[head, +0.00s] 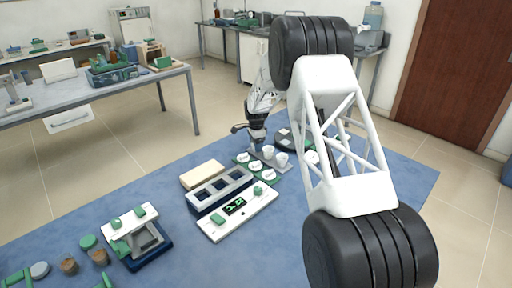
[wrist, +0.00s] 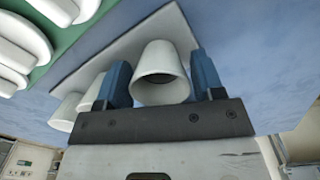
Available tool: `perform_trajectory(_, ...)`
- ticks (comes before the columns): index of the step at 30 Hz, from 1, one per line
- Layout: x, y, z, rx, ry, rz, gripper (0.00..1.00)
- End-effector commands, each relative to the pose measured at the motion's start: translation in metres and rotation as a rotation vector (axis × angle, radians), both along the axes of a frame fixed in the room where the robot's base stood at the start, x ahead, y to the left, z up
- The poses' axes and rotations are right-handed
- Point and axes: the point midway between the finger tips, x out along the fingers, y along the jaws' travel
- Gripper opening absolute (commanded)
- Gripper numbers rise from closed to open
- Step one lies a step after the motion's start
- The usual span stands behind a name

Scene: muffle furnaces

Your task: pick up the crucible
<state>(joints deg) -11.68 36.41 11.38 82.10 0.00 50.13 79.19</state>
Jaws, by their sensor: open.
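A white tapered crucible (wrist: 160,72) stands between the two blue fingers of my gripper (wrist: 160,62) in the wrist view. The fingers are apart, one on each side of it; a narrow gap shows at the right, and contact at the left is unclear. Other white crucibles (wrist: 92,95) are just outside the left finger, partly hidden by it. In the head view my gripper (head: 257,146) is low over the blue table, beside the white crucibles (head: 281,160). The crucible between the fingers cannot be clearly told apart there.
White discs on a green holder (head: 255,166) lie in front of the crucibles. My white arm link covers the right side. The front-middle of the blue table (head: 215,262) is clear.

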Motion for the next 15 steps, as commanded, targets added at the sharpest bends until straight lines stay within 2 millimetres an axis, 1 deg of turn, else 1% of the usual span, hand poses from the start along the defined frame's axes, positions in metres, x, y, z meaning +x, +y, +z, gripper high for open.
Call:
perform_trajectory(1, 0.0001, 0.0000, -0.0043, 0.000, 0.000, 0.000, 0.62)
perform_trajectory(5, 0.0001, 0.0000, -0.0104, 0.000, 0.000, 0.000, 0.62)
perform_trajectory(15, 0.0001, 0.0000, -0.0114, 0.000, 0.000, 0.000, 0.62)
